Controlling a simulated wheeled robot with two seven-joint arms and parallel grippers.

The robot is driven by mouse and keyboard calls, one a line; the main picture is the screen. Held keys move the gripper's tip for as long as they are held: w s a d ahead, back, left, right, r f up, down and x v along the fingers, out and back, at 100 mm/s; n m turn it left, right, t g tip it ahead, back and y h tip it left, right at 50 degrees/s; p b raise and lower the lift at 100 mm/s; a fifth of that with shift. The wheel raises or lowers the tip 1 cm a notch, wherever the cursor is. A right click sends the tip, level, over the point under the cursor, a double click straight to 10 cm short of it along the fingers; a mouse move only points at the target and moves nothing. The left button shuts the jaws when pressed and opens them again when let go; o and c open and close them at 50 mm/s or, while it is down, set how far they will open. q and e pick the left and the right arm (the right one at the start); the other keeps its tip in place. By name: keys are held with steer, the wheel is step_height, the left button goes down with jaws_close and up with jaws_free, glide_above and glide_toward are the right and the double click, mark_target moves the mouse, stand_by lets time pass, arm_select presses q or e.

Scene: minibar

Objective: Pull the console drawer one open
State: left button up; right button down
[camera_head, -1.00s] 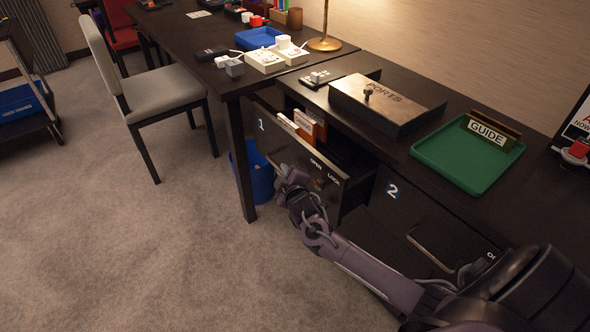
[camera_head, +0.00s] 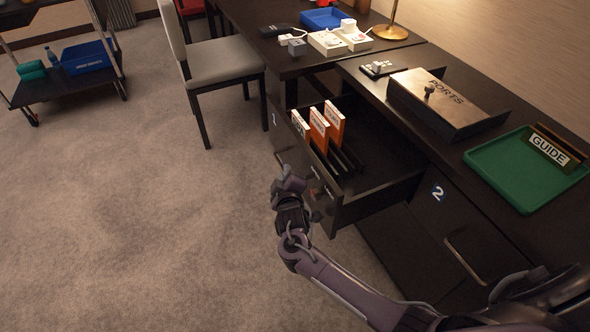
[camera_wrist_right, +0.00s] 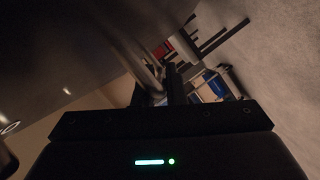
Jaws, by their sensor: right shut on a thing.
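Console drawer one (camera_head: 345,207), dark with a "1" on its front, stands well out from the console in the head view. Inside it several orange-and-white folders (camera_head: 319,130) stand upright among black dividers. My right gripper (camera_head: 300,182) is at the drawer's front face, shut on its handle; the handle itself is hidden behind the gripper. In the right wrist view the drawer front shows only as a dark surface close by. My left gripper is in neither view.
Drawer two (camera_head: 437,190) beside it is shut. On the console top are the wooden PORTS box (camera_head: 447,100) and a green tray (camera_head: 517,191) with a GUIDE sign. A grey chair (camera_head: 222,62) stands beyond the drawer.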

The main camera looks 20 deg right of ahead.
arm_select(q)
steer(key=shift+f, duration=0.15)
arm_select(e)
steer(key=shift+a+f, duration=0.1)
steer(key=shift+a, duration=0.2)
steer(key=c, duration=1.5)
jaws_free()
steer(key=shift+s, duration=0.1)
